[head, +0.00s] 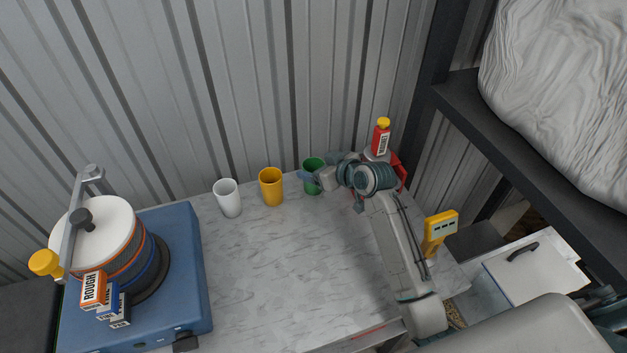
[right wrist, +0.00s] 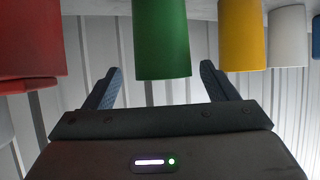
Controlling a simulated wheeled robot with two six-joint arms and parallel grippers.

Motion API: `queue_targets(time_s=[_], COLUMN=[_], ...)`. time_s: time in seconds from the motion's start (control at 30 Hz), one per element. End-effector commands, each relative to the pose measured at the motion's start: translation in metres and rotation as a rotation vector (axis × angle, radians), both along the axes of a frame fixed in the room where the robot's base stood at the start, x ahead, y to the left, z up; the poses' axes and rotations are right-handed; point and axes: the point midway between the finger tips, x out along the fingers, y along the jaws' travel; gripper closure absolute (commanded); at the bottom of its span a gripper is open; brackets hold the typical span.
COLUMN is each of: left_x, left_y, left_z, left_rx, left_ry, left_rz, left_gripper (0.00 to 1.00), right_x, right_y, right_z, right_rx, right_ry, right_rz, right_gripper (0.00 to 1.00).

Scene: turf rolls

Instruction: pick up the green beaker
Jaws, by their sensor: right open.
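The green beaker (head: 313,163) stands upright on the marble-patterned table near the corrugated wall, partly covered by my right gripper (head: 311,178). In the right wrist view, which looks upside down, the green beaker (right wrist: 162,38) lies in line with the gap between my right gripper's fingers (right wrist: 161,72). The fingers are spread apart, with one on each side of the beaker's outline. I see no grip on it, and contact cannot be told. My left gripper is not in view.
A yellow beaker (head: 271,187) and a white beaker (head: 228,198) stand left of the green one. A red bottle with a yellow cap (head: 381,138) stands to the right, behind my arm. A blue machine (head: 190,270) fills the left side. The table's middle (head: 270,260) is clear.

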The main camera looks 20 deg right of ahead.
Motion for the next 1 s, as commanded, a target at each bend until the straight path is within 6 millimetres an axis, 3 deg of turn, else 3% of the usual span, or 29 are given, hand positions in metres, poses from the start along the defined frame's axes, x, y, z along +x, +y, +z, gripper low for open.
queue_targets(time_s=[0.03, 0.2, 0.6, 0.87, 1.0], left_x=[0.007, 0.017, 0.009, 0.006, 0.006], left_y=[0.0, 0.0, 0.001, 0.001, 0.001], left_z=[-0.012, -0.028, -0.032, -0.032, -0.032], left_rx=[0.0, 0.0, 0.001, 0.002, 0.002], left_ry=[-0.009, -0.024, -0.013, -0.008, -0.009], left_rz=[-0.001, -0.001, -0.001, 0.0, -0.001], left_gripper=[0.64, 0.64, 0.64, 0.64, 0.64], right_x=[0.006, 0.022, 0.03, 0.029, 0.029], right_y=[0.005, 0.013, 0.016, 0.016, 0.016], right_z=[-0.009, -0.018, -0.019, -0.019, -0.019], right_rx=[0.002, 0.002, 0.0, 0.0, 0.0], right_ry=[-0.002, -0.002, 0.0, 0.0, -0.001], right_rz=[0.0, 0.0, -0.001, -0.001, -0.001], right_gripper=[0.21, 0.21, 0.21, 0.71, 0.71])
